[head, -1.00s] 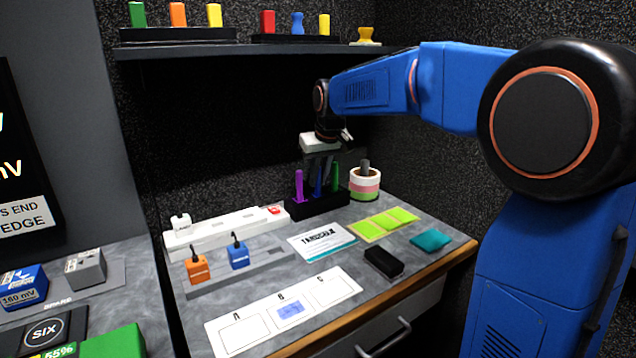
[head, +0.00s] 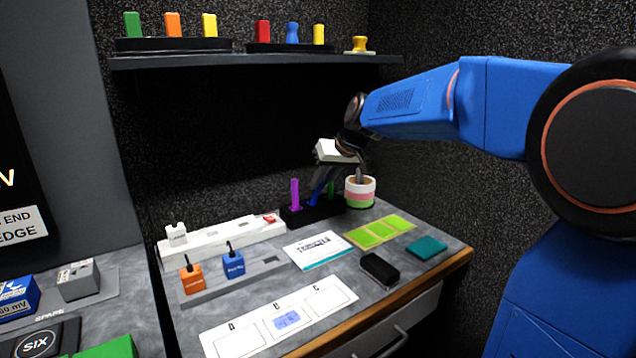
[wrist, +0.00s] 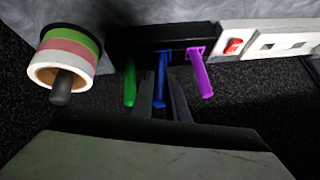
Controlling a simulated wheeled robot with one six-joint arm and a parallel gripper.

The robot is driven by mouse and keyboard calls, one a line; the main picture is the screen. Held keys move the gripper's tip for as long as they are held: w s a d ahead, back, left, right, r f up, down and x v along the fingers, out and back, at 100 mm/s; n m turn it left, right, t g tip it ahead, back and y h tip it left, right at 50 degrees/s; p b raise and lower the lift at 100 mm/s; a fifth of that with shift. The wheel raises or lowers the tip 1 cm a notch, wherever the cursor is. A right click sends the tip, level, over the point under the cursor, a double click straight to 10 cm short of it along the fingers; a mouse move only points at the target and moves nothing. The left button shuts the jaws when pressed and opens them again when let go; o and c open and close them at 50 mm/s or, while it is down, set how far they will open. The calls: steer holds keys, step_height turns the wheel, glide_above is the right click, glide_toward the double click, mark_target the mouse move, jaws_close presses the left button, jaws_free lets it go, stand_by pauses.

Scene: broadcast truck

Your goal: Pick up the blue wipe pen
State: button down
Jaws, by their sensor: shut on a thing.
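The blue wipe pen (wrist: 161,88) stands in a black holder (wrist: 125,46) between a green pen (wrist: 130,84) and a purple pen (wrist: 200,75). My gripper (wrist: 162,76) is shut on the blue pen, with one dark finger on each side of it. In the head view my gripper (head: 320,188) comes down tilted over the holder (head: 325,212). Only a small part of the blue pen (head: 314,201) shows there, under the fingers. Its lower end is hidden in the holder.
A striped pot (head: 360,192) with a dark stick stands close right of the holder. A white power strip (head: 215,240) lies to the left. A card (head: 318,250), green notes (head: 380,231) and a black block (head: 379,269) lie in front. A shelf (head: 260,57) hangs above.

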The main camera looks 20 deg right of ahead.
steer(key=r, duration=0.1)
steer(key=d+r, duration=0.1)
steer(key=r, duration=0.1)
steer(key=s+r, duration=0.1)
steer(key=r, duration=0.1)
steer(key=shift+d+r, duration=0.15)
steer(key=shift+r, duration=0.1)
steer(key=s+d+r+g+h, duration=0.2)
steer(key=s+d, duration=1.1)
steer(key=d, duration=0.3)
steer(key=shift+d+h, duration=0.25)
steer(key=shift+h, duration=0.05)
steer(key=shift+s, duration=0.1)
